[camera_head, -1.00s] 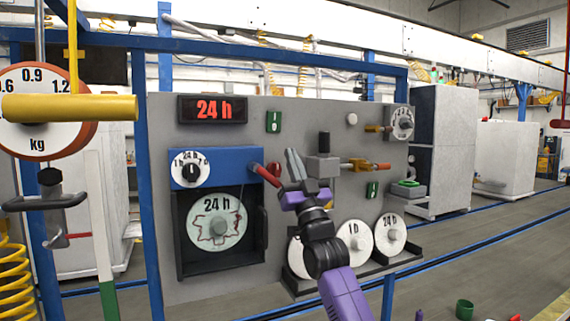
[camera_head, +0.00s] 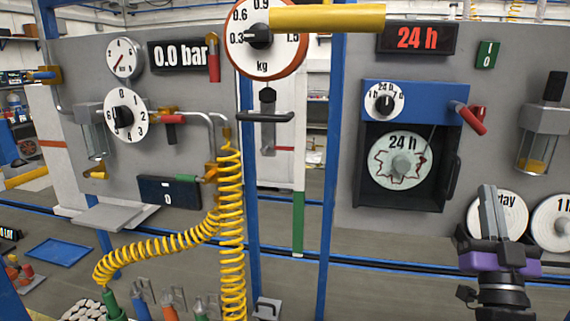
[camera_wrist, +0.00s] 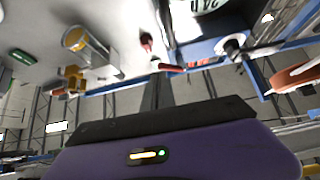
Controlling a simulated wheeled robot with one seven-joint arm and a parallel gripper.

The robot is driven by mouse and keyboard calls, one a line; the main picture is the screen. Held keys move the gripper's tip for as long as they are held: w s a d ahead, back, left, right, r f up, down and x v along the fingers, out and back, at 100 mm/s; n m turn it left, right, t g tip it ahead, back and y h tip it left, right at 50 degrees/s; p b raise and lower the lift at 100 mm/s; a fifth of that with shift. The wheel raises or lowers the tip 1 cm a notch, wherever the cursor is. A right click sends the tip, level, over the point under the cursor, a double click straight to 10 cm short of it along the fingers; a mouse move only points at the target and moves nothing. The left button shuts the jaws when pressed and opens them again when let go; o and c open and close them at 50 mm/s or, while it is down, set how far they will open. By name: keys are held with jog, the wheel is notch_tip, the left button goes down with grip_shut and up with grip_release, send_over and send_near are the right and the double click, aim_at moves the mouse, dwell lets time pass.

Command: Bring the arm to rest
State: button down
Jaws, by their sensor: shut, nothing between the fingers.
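My gripper (camera_head: 492,212) is at the lower right of the head view, with its grey fingers pointing up and together. It is shut and empty. It stands in front of the grey panel, below and right of the blue timer box (camera_head: 412,98), and overlaps a white disc (camera_head: 508,212) in the picture. My purple wrist housing fills the bottom of the wrist view, with the dark fingers (camera_wrist: 158,92) reaching away from it. I cannot tell how far the fingers are from the panel.
Right of the gripper are another white disc (camera_head: 553,224) and a clear cup fixture (camera_head: 541,135). A red-handled lever (camera_head: 470,118) sticks out above. Left are a weighing dial (camera_head: 262,52), a yellow coiled hose (camera_head: 231,230) and a blue tray (camera_head: 60,252).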

jog(key=s+a+f+g+y, duration=0.2)
jog(key=s+a+f, duration=0.4)
jog(key=s+f, duration=0.25)
jog(key=s+a+f+g+y, duration=0.1)
jog(key=s+a+f+g, duration=0.1)
jog(key=s+a+f, duration=0.5)
jog(key=s+a+f+n+g+y, duration=0.2)
jog(key=s+f, duration=0.4)
jog(key=s, duration=0.7)
jog(key=s+a+f+n+g+y, duration=0.2)
jog(key=s+f, duration=0.5)
jog(key=s, duration=0.5)
jog(key=shift+s+a+g+y, duration=0.4)
jog(key=shift+a+g+y, duration=0.1)
jog(key=shift+a+g, duration=0.7)
